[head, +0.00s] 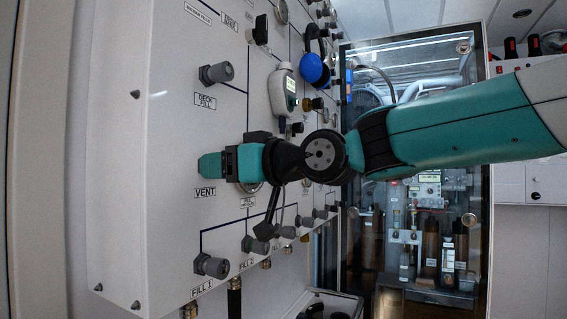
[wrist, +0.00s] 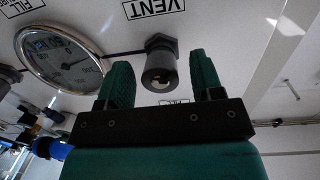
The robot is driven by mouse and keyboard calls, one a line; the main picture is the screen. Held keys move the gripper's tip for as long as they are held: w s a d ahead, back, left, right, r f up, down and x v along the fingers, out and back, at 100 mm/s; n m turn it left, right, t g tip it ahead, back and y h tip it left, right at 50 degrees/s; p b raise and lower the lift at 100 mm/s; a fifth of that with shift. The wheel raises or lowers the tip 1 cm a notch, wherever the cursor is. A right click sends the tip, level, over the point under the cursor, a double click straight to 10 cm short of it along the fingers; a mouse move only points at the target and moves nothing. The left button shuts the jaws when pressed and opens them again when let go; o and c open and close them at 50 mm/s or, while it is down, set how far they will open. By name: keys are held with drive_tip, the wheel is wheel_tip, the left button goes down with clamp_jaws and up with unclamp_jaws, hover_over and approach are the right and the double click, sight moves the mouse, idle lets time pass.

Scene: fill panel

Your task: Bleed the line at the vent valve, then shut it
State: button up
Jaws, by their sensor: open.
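The vent valve (wrist: 160,66) is a dark round knob on the panel, seen in the wrist view near the VENT label (wrist: 155,8). My gripper (wrist: 163,70) is open, with one teal finger on each side of the knob. A gap shows between the knob and each finger, more clearly on the right. In the head view, my gripper (head: 230,163) is at the panel just above the VENT label (head: 205,192) and hides the vent knob there.
A round gauge (wrist: 60,57) is close to the left finger in the wrist view. In the head view, a grey knob (head: 216,73) is above my gripper and the FILL 1 knob (head: 211,265) is below. A handheld device (head: 283,90) hangs on the panel.

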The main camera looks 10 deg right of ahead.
drive_tip(key=b+v, duration=0.2)
drive_tip(key=v, duration=1.5)
idle(4.1)
